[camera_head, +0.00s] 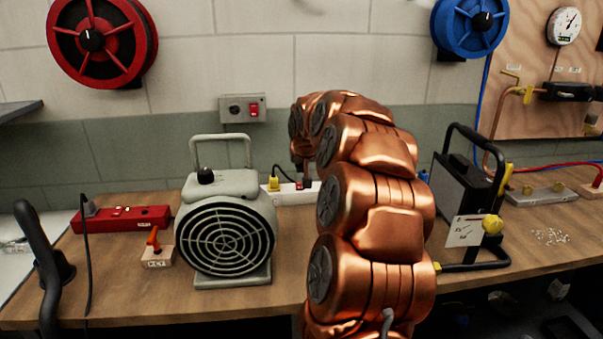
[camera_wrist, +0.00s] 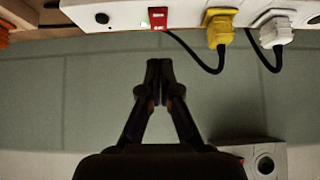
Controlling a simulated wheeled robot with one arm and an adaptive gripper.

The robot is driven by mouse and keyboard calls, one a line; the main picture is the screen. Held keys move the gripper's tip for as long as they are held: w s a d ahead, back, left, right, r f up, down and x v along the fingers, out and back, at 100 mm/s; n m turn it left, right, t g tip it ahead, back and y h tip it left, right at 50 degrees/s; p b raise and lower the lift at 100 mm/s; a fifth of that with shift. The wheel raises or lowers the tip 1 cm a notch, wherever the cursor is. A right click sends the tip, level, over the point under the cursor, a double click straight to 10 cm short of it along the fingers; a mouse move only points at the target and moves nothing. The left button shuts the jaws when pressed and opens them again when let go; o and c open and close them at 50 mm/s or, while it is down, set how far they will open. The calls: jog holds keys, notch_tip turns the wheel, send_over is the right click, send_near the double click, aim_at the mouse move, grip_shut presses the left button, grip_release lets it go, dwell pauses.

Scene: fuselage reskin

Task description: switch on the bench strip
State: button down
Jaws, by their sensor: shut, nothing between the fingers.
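A white socket strip (camera_head: 283,196) lies at the back of the bench, partly hidden behind my arm. In the wrist view the strip (camera_wrist: 120,14) runs along the top edge. It carries a red rocker switch (camera_wrist: 158,17), a yellow plug (camera_wrist: 219,27) and a white plug (camera_wrist: 272,29). A small greenish patch (camera_wrist: 145,25) shows beside the switch; I cannot tell whether it is lit. My gripper (camera_wrist: 160,68) is shut and empty, its tips apart from the switch in the picture. In the head view the gripper (camera_head: 304,174) is small and dark above the strip.
A grey fan unit (camera_head: 226,240) stands left of my arm. A red box (camera_head: 125,218) and an orange-levered block (camera_head: 155,250) lie further left. A black-framed unit (camera_head: 468,190) stands right. A wall box with a red switch (camera_head: 243,108) is above the strip.

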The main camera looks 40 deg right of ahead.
jog(key=s+f+b+v, duration=0.1)
jog(key=v, duration=0.7)
jog(key=shift+s+a+r, duration=0.2)
jog(key=shift+a, duration=0.25)
